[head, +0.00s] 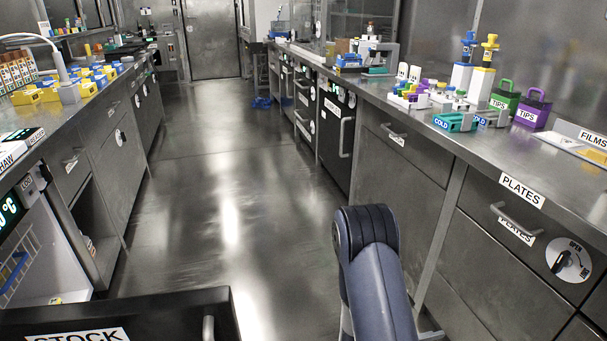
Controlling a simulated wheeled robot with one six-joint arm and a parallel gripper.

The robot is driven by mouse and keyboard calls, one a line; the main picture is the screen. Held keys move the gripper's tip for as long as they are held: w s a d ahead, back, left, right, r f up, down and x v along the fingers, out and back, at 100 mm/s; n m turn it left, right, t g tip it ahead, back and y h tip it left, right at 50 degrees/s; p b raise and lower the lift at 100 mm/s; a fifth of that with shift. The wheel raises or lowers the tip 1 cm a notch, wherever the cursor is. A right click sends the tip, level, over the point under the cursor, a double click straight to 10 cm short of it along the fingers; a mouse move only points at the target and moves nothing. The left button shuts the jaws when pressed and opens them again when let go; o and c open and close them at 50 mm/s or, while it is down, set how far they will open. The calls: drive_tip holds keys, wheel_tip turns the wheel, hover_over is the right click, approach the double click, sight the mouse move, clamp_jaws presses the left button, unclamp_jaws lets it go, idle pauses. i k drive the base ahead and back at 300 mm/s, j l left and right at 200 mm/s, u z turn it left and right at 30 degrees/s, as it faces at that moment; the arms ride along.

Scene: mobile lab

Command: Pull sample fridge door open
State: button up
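No label that reads as sample fridge can be made out. A black-fronted unit (337,150) with a vertical bar handle (346,138) stands under the right bench, its door shut. Its small white label (332,107) is too small to read. At lower left is an open unit with a white interior (62,262) and a green temperature display (9,211). A dark panel marked STOCK (130,315), with a short handle (208,328), juts out at the bottom left; it looks like that unit's open door. My gripper is out of view; only part of my arm shows at bottom centre.
The aisle floor (190,200) is clear between the benches. A closed door (212,40) stands at the end.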

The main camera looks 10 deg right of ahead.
sight(336, 120)
drive_tip(key=i+l, duration=0.1)
drive_tip(key=i, duration=0.45)
drive_tip(key=i+l+u, duration=0.1)
drive_tip(key=i, duration=0.45)
drive_tip(key=i+l, duration=0.2)
drive_tip(key=i, duration=0.35)
drive_tip(key=i+u, duration=0.15)
drive_tip(key=i, duration=0.65)
drive_tip(key=i+l+u, duration=0.15)
drive_tip(key=i, duration=0.7)
drive_tip(key=i+l+u, duration=0.15)
drive_tip(key=i+l, duration=0.15)
drive_tip(key=i, duration=0.05)
